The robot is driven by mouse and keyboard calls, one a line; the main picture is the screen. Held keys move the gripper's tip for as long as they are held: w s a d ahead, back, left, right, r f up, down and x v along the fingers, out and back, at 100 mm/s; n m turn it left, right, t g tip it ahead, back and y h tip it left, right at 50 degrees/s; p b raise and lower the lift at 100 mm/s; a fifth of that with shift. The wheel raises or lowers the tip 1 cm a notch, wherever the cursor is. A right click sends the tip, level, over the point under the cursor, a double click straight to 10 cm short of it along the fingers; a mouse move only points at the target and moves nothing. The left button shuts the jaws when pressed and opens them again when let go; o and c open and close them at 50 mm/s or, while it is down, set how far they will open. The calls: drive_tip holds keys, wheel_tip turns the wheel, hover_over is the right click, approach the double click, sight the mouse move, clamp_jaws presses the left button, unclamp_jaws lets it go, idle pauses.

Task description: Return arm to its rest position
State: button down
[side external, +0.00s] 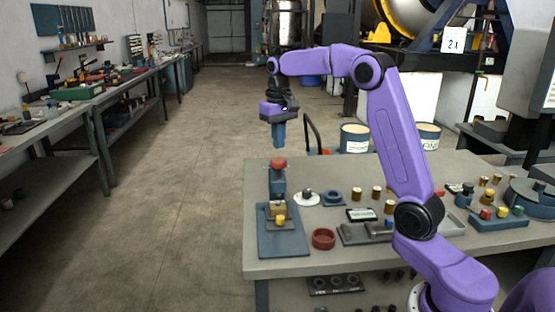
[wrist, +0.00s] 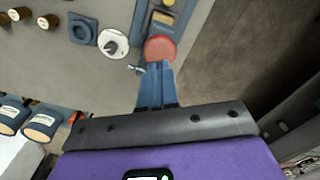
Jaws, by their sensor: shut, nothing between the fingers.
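My gripper (side external: 279,134) hangs from the raised purple arm, pointing down, above the far left part of the grey table (side external: 258,183). Its blue fingers are shut with nothing between them. In the wrist view the closed fingers of my gripper (wrist: 157,92) point towards a red round knob (wrist: 160,47). In the side external view the red knob (side external: 278,163) tops a blue post at the table's left end, and the fingertips are above it, apart from it.
A blue plate fixture with a yellow knob (side external: 281,219), a red ring (side external: 323,239) and a white disc (side external: 306,198) lie on the table. Several brass cylinders stand further right. Labelled tins (side external: 355,139) stand behind the table. The aisle floor (side external: 190,190) to the left is clear.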

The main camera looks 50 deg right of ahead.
drive_tip(key=s+a+f+n, duration=0.3)
drive_tip(key=s+a+n, duration=0.5)
drive_tip(key=s+a, duration=0.85)
drive_tip(key=s+f+n, duration=0.2)
drive_tip(key=s+n, duration=0.1)
drive_tip(key=s, duration=0.7)
drive_tip(key=s+a+f+n, duration=0.1)
drive_tip(key=s+f+n, duration=0.2)
drive_tip(key=s, duration=0.7)
drive_tip(key=shift+f+n, duration=0.35)
drive_tip(key=shift+n, duration=0.45)
